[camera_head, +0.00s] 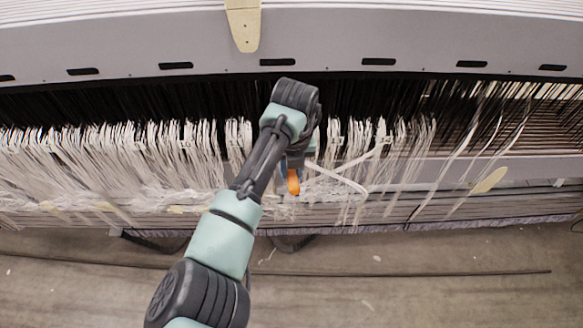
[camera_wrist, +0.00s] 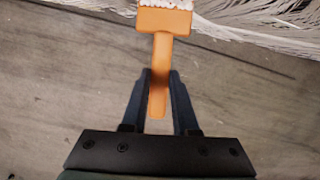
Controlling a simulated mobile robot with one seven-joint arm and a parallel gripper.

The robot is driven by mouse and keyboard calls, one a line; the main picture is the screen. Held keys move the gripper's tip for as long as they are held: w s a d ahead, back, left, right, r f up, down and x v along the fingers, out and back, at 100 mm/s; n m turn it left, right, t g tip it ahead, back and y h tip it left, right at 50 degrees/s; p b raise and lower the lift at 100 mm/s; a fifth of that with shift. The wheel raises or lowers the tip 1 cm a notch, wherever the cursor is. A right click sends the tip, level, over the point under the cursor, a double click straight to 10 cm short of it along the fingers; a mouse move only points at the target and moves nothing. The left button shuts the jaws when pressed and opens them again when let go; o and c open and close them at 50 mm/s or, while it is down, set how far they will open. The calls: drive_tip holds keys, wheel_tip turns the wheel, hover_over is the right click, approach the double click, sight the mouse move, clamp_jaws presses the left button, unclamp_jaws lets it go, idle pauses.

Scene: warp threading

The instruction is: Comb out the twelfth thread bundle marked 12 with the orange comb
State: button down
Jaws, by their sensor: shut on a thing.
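My gripper (camera_wrist: 158,98) is shut on the handle of the orange comb (camera_wrist: 163,48) in the wrist view. The comb's wide head points away from the gripper, and white threads lie against its far edge at the top of the frame. In the head view, the orange comb (camera_head: 293,182) shows as a small piece below my wrist, in front of the hanging white thread bundles (camera_head: 180,145). My arm hides the bundles behind it.
A grey machine beam (camera_head: 130,45) with dark slots runs across the top. Dark threads hang below it. A pale wooden piece (camera_head: 243,25) sticks down at the top, and another (camera_head: 489,181) is at the right. The floor (camera_head: 420,290) in front is mostly clear.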

drive_tip(key=shift+w, duration=0.1)
wheel_tip(320, 180, down, 25)
drive_tip(key=b, duration=1.9)
drive_tip(key=shift+w, duration=0.4)
idle(0.4)
drive_tip(key=shift+s+r, duration=0.1)
drive_tip(key=s+p, duration=0.4)
drive_tip(key=p, duration=0.1)
drive_tip(key=shift+p, duration=0.3)
